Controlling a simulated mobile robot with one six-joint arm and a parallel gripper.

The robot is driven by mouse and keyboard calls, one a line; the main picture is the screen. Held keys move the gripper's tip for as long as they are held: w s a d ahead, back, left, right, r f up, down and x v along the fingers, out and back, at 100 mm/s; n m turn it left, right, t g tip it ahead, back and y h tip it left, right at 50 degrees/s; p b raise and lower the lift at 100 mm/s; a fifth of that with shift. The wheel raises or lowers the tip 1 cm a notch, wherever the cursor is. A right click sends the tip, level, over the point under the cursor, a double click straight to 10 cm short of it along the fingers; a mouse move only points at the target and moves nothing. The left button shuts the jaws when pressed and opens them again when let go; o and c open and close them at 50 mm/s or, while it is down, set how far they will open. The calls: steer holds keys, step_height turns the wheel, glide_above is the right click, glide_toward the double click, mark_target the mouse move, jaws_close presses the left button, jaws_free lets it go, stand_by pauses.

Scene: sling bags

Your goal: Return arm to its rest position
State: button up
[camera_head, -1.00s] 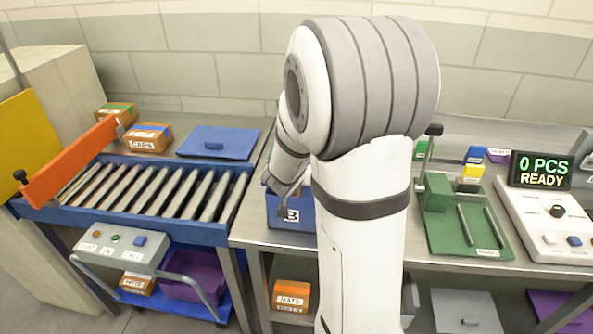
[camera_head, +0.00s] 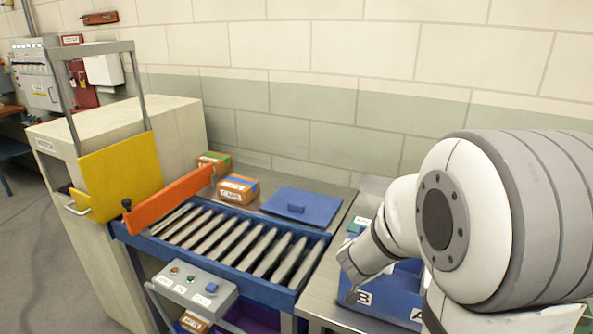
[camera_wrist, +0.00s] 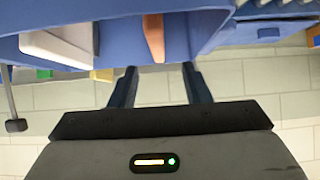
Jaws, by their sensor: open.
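My gripper (camera_wrist: 162,88) is open and empty in the wrist view, its two dark fingers apart below the edge of a blue bin (camera_wrist: 215,20). The wrist picture looks upside down. A white block (camera_wrist: 60,48) and an orange piece (camera_wrist: 153,38) show at the bin's compartments. In the head view my arm fills the lower right, bent, with its wrist near the front of the blue bin (camera_head: 385,303) marked B and A. The fingertips are hard to make out there, and my arm hides much of the bin.
A roller conveyor (camera_head: 230,240) with a raised orange bar (camera_head: 170,197) stands left of the bin. A button panel (camera_head: 190,290) is in front, a yellow panel (camera_head: 120,175) at left. Open floor lies far left.

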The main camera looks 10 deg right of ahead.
steer(key=a+r+y, duration=0.1)
steer(key=a+n+y, duration=0.1)
steer(key=a, duration=0.1)
steer(key=a+r+y, duration=0.1)
steer(key=a, duration=0.1)
steer(key=shift+s+a+r+n+t, duration=0.1)
steer(key=shift+s+r+n+t, duration=0.05)
steer(key=shift+r+n+t, duration=0.2)
steer(key=s+a+r+n+y, duration=0.3)
steer(key=s+a+y, duration=0.1)
steer(key=s+a, duration=0.15)
steer(key=s+n+g+h, duration=0.1)
steer(key=s+g, duration=0.5)
steer(key=s, duration=0.9)
steer(key=shift+s+a+r+n, duration=0.2)
steer(key=shift+a+r+n, duration=0.15)
steer(key=shift+a+n, duration=0.1)
steer(key=shift+c, duration=0.3)
